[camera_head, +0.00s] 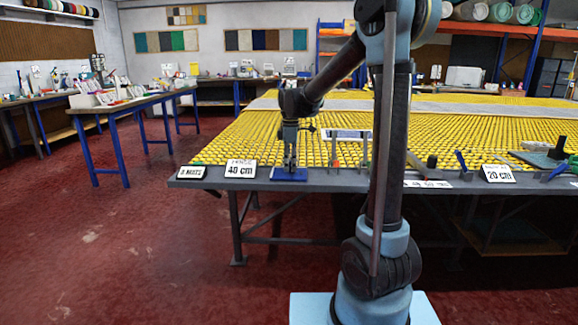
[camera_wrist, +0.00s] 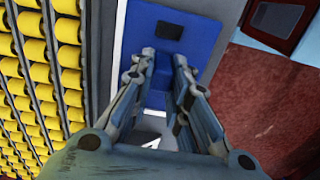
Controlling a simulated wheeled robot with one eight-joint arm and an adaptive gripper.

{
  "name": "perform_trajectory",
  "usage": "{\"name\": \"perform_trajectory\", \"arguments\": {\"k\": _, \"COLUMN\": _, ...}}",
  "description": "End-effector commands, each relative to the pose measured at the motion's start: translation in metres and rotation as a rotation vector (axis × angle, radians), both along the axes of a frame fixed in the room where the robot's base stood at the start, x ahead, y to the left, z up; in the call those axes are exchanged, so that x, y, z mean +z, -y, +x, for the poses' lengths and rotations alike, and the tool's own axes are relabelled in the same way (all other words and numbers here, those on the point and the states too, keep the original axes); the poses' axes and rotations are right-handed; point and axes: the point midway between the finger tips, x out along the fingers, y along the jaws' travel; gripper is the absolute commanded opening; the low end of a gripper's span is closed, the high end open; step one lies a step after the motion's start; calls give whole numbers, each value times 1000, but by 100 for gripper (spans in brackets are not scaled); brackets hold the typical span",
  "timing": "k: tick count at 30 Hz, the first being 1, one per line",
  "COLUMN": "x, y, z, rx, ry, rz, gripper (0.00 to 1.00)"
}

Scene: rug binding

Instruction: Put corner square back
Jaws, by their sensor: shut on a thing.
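A flat blue plate (camera_head: 289,174) lies at the front edge of the long table, under my gripper (camera_head: 290,162). In the wrist view the blue plate (camera_wrist: 150,22) has a small dark rectangle on it. A raised blue block (camera_wrist: 161,76) stands between the fingers of my gripper (camera_wrist: 164,60), which are closed on its sides. I take the blue piece to be the corner square, but no label confirms it. The gripper points down. The fingers hide part of the block, and I cannot tell whether the plate touches the table.
The table top (camera_head: 345,181) carries rows of yellow rollers. "3 MATS" (camera_head: 191,172), "40 cm" (camera_head: 240,169) and "20 cm" (camera_head: 497,173) signs stand along its front edge. Upright tools and a dark green plate (camera_head: 540,158) are to the right. Red floor is clear at left.

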Motion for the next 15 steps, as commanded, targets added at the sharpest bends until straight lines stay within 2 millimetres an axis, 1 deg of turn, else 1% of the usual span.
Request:
{"name": "perform_trajectory", "arguments": {"k": 7, "x": -1, "y": 0, "z": 0, "rx": 0, "ry": 0, "rz": 0, "gripper": 0}}
{"name": "perform_trajectory", "arguments": {"k": 8, "x": -1, "y": 0, "z": 0, "rx": 0, "ry": 0, "rz": 0, "gripper": 21}}
{"name": "perform_trajectory", "arguments": {"k": 9, "x": -1, "y": 0, "z": 0, "rx": 0, "ry": 0, "rz": 0, "gripper": 30}}
{"name": "perform_trajectory", "arguments": {"k": 10, "x": -1, "y": 0, "z": 0, "rx": 0, "ry": 0, "rz": 0, "gripper": 36}}
{"name": "perform_trajectory", "arguments": {"k": 15, "x": -1, "y": 0, "z": 0, "rx": 0, "ry": 0, "rz": 0, "gripper": 36}}
